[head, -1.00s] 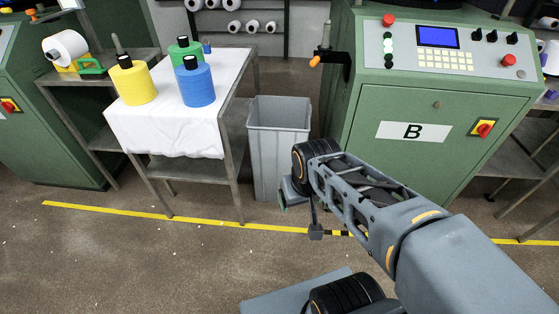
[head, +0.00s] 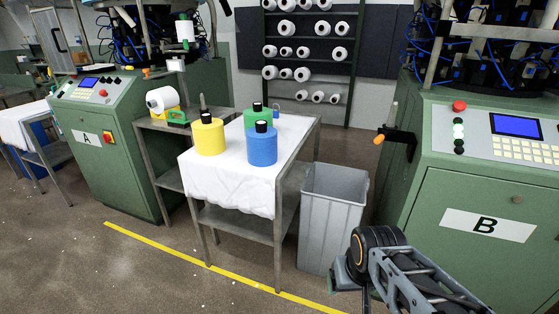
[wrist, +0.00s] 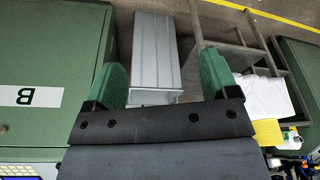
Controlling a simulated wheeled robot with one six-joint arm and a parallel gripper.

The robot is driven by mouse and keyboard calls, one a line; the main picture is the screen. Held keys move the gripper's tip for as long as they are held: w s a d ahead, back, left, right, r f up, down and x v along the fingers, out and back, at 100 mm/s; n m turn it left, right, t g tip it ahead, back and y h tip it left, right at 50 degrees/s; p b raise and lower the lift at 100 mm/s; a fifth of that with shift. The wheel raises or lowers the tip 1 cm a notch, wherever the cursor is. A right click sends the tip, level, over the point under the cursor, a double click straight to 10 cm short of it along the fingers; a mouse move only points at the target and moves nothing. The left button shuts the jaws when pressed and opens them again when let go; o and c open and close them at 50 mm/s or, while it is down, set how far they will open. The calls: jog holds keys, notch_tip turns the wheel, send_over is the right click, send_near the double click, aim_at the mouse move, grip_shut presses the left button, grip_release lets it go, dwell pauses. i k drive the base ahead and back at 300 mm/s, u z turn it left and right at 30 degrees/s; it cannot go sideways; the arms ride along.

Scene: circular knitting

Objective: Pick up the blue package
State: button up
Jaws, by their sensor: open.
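The blue package (head: 262,146), a cylinder with a black top, stands upright at the front of a table covered with a white cloth (head: 228,186). A yellow one (head: 209,136) stands to its left and a green one (head: 257,111) behind it. My gripper (wrist: 164,62) is open and empty in the wrist view, its green fingers apart above the grey bin. In the head view it is low, right of the table and well away from the blue package. The wrist view shows part of the cloth and the yellow package (wrist: 267,132); I cannot make out the blue one there.
A grey bin (head: 331,215) stands between the table and green machine B (head: 470,215). Machine A (head: 115,150) is at the left, with a side table (head: 180,124) beside it. A rack of white spools (head: 308,55) is behind. The floor before the yellow line (head: 200,262) is clear.

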aim_at(261, 139)
jog(key=u, duration=0.6)
jog(key=i, duration=0.9)
jog(key=u, duration=0.95)
jog(key=i, duration=0.75)
jog(key=u, duration=0.1)
